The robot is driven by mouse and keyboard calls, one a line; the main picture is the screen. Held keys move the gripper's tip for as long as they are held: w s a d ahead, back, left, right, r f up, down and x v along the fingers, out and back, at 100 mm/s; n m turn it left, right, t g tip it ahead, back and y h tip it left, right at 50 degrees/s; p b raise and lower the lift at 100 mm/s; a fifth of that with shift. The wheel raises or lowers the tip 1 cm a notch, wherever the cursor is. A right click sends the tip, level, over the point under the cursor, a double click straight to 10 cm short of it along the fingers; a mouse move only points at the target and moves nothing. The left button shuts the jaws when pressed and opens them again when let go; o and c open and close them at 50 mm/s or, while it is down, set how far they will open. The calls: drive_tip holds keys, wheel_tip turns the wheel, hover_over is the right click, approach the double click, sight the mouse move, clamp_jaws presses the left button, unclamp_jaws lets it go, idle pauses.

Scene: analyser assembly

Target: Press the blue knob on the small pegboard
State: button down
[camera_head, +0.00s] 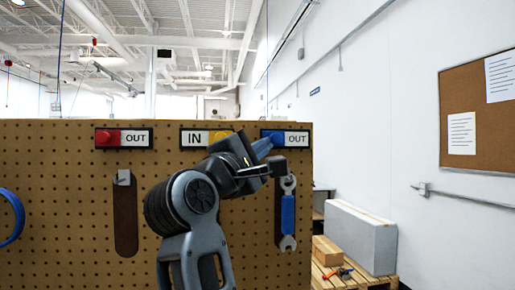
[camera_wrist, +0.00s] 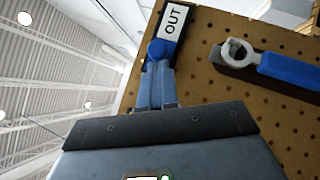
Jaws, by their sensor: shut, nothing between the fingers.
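The blue knob (camera_head: 275,135) sits at the left of a black-framed "OUT" plate (camera_head: 296,140) at the top right of the brown pegboard (camera_head: 75,190). In the wrist view the round blue knob (camera_wrist: 157,47) is just beyond my fingertips. My gripper (camera_head: 263,147) is shut and empty, its fingers pointing at the knob. In the wrist view the closed fingers (camera_wrist: 158,66) overlap the knob's near edge. I cannot tell whether they touch it or how far it is pushed in.
A red knob (camera_head: 107,138) and a yellow knob (camera_head: 221,136) sit on plates to the left. A blue-handled wrench (camera_head: 288,215) hangs just below the blue knob's plate, close to my wrist. A grey block (camera_head: 360,238) stands on a pallet at right.

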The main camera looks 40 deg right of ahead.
drive_tip(key=shift+s+d+b, duration=0.3)
drive_tip(key=shift+s+d, duration=0.3)
drive_tip(key=shift+d, duration=0.25)
drive_tip(key=shift+s+d+b, duration=0.25)
drive_tip(key=shift+s+d, duration=0.3)
drive_tip(key=shift+d, duration=0.3)
drive_tip(key=shift+s+d+b, duration=0.3)
drive_tip(key=shift+s+d, duration=0.3)
drive_tip(key=shift+d, duration=0.25)
drive_tip(key=shift+w+a+f+b, duration=0.25)
drive_tip(key=shift+f+b, duration=0.1)
drive_tip(key=shift+b, duration=0.2)
drive_tip(key=w+b+v, duration=0.2)
drive_tip(key=b+v, duration=0.3)
drive_tip(key=v, duration=0.7)
drive_tip(key=shift+a+f, duration=0.25)
drive_tip(key=shift+a, duration=0.2)
